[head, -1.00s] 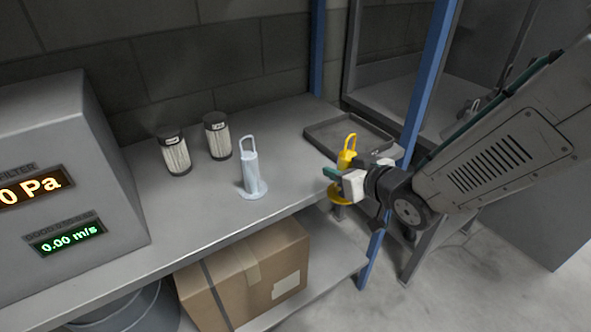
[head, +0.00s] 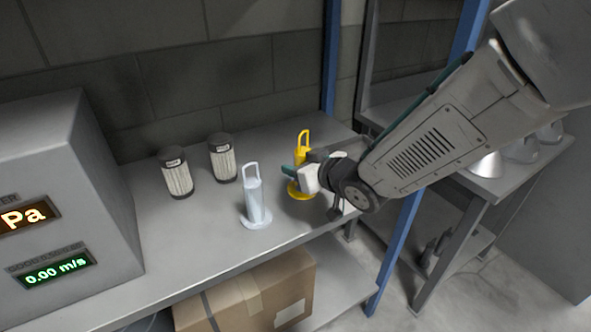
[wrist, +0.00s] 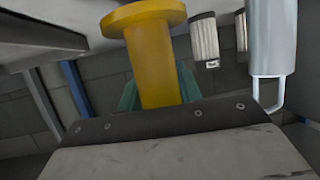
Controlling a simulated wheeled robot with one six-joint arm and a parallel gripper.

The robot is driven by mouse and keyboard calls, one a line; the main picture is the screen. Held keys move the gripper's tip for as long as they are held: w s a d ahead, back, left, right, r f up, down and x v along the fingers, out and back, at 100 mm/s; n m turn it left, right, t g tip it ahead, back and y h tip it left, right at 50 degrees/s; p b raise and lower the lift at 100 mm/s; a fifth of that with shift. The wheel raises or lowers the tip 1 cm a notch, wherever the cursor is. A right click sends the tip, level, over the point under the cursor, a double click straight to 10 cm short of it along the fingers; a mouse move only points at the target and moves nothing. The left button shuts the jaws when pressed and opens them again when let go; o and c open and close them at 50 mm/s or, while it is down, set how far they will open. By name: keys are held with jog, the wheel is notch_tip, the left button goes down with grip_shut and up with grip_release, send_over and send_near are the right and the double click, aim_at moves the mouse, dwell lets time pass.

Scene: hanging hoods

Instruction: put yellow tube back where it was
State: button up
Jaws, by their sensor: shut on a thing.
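The yellow tube (head: 303,143) has a loop handle on top and a round flange at its base. My gripper (head: 301,174) is shut on its body and holds it upright over the right part of the shelf, right of the light-blue tube (head: 254,203). I cannot tell whether the flange touches the shelf. In the wrist view, the yellow tube (wrist: 155,60) shows upside down with its flange at the top, between the green fingers. The light-blue tube (wrist: 272,40) stands apart from it there.
Two filter cartridges (head: 176,175) (head: 222,160) stand at the back of the grey shelf (head: 185,245). A grey meter box (head: 85,140) fills the left. Blue posts (head: 400,245) edge the shelf at right. A cardboard box (head: 250,295) sits below.

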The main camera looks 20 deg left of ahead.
jog(key=shift+w+a, duration=0.2)
jog(key=shift+w, duration=0.3)
jog(key=shift+w+a+f, duration=0.1)
jog(key=shift+w+f, duration=0.05)
jog(key=shift+f, duration=0.75)
jog(key=shift+w+f, duration=0.1)
jog(key=shift+f, duration=0.8)
jog(key=shift+f, duration=0.1)
jog(key=o, duration=1.2)
jog(key=shift+o, duration=0.2)
jog(key=shift+s, duration=0.1)
jog(key=v, duration=1.2)
